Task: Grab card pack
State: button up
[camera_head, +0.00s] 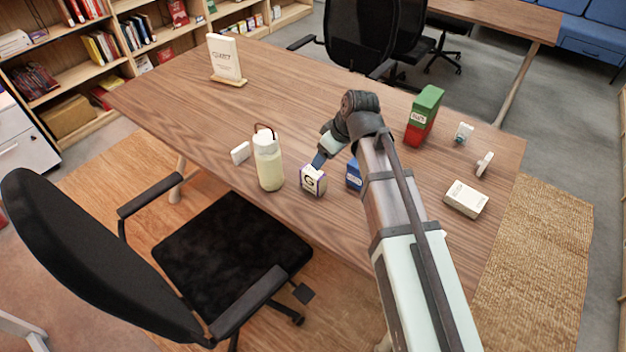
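Which object is the card pack is not clear from print I can read. A small white and purple box with a dark round letter mark (313,181) stands near the table's front edge. My gripper (319,160) points down at the top of this box from behind; I cannot tell whether it touches it. The fingers are small and partly hidden, so their opening does not show. A flat white box with small print (466,198) lies at the right, beyond my arm. A blue box (354,175) stands just right of the marked box, partly hidden by my arm.
A cream bottle (268,162) stands close left of the marked box, with a small white block (240,152) beside it. A green and red box (424,116) and small white items (484,164) stand at right. The wooden table (190,100) is clear at far left, except a sign (225,59).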

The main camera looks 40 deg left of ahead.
aim_at(311, 178)
jog(key=x, duration=0.8)
jog(key=shift+s+x, duration=0.15)
jog(key=shift+x, duration=1.25)
jog(key=shift+s+x, duration=0.1)
jog(key=shift+x, duration=1.25)
jog(key=shift+d, duration=0.15)
jog(key=c, duration=1.1)
